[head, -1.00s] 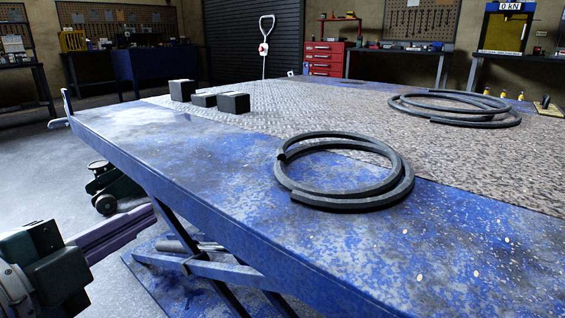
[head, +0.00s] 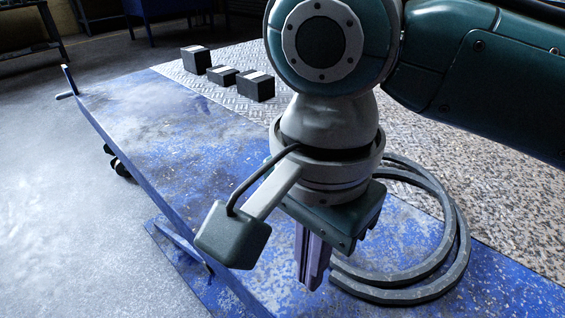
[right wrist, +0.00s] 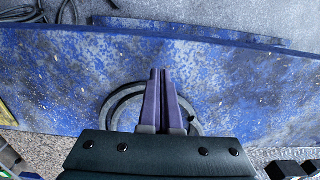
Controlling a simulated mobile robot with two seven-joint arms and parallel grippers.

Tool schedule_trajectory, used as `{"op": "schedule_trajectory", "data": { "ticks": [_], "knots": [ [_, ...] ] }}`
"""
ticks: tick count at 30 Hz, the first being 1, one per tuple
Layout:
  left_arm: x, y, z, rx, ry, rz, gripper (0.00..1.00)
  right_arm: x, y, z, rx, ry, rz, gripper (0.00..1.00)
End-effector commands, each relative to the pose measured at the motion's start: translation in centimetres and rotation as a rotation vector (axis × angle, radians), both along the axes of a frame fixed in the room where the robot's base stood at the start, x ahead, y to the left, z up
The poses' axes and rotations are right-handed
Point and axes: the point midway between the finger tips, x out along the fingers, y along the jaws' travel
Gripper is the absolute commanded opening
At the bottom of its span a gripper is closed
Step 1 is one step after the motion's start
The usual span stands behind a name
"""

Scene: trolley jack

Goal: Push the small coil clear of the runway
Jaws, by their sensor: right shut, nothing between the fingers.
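The small coil (head: 459,250) is a dark, looped hose lying flat on the blue painted strip (head: 190,150) of the platform, beside the patterned metal plate (head: 440,165). My right arm hides its left part in the head view. My right gripper (head: 312,280) points down at the coil's left side, shut and empty. In the right wrist view the purple fingers (right wrist: 158,85) lie together across the coil (right wrist: 114,105), whose arcs show on both sides. I cannot tell whether they touch it or how high they are. My left gripper is out of view.
Several black blocks (head: 255,86) stand on the patterned plate at the far left. The platform's long near edge drops to the grey floor (head: 60,210). The blue strip is clear left of my arm.

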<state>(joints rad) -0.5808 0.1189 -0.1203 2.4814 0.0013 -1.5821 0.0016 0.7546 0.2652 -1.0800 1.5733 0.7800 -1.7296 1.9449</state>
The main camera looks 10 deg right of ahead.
Motion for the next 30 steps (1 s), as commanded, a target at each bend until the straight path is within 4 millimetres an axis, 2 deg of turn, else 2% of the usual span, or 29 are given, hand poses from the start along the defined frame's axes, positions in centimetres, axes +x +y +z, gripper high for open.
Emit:
{"op": "schedule_trajectory", "data": {
  "ticks": [1, 8, 12, 16, 30],
  "knots": [
    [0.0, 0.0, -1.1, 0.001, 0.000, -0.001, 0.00, -0.1, -0.1, -1.8, -0.003, 0.002, 0.000, 0.00],
    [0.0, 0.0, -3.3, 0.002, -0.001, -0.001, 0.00, 0.0, -0.1, -6.6, -0.001, 0.000, 0.000, 0.00],
    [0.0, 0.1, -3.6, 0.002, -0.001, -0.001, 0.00, 1.5, -1.9, -6.1, -0.002, -0.005, -0.002, 0.00],
    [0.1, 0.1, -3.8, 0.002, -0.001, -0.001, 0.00, 2.2, -2.8, -6.0, -0.001, -0.003, 0.000, 0.00],
    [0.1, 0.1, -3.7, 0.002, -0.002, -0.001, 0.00, 2.5, -3.2, -5.8, 0.002, -0.002, 0.002, 0.00]
  ]
}}
